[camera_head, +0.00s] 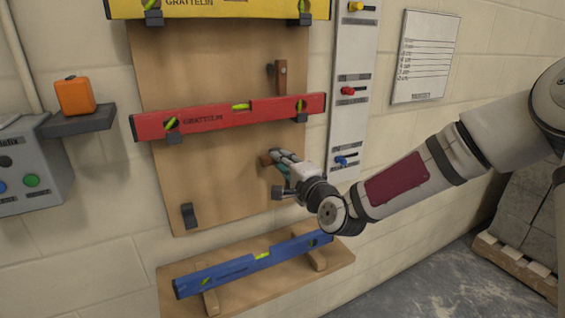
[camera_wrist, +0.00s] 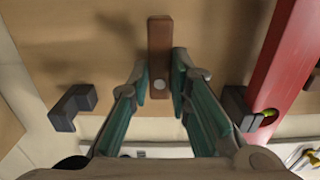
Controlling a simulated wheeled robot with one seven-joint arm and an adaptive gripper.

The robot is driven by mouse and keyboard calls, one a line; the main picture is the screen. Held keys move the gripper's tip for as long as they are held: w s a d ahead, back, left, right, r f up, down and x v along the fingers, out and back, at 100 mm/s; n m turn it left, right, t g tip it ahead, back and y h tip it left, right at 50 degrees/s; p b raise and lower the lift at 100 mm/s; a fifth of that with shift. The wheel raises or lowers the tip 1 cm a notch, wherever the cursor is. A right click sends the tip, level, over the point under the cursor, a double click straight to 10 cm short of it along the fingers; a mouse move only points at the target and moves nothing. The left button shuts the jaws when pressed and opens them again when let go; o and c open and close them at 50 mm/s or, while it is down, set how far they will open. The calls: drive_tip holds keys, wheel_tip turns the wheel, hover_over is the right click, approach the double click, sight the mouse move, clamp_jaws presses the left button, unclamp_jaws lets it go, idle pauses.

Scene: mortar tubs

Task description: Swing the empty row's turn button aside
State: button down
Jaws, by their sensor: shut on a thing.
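The empty row's turn button (camera_head: 264,159) is a short brown wooden bar on the board, below the red level. It lies about level, and its left end shows beyond my gripper (camera_head: 281,162). In the wrist view the turn button (camera_wrist: 160,45) runs away from my gripper (camera_wrist: 160,82), with a round pale screw head near its close end. My fingers stand on both sides of that close end, shut on it. The empty row's left hook (camera_head: 188,215) is bare. Its right hook shows bare in the wrist view (camera_wrist: 72,106).
The red level (camera_head: 215,119) hangs in the row above, close to my gripper. An upright turn button (camera_head: 281,78) sits above it. A yellow level (camera_head: 220,8) hangs at the top. A blue level (camera_head: 250,262) rests on the lower shelf. The board left of my gripper is clear.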

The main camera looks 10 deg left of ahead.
idle(0.3)
drive_tip(key=c, duration=1.5)
unclamp_jaws()
drive_tip(key=v, duration=1.2)
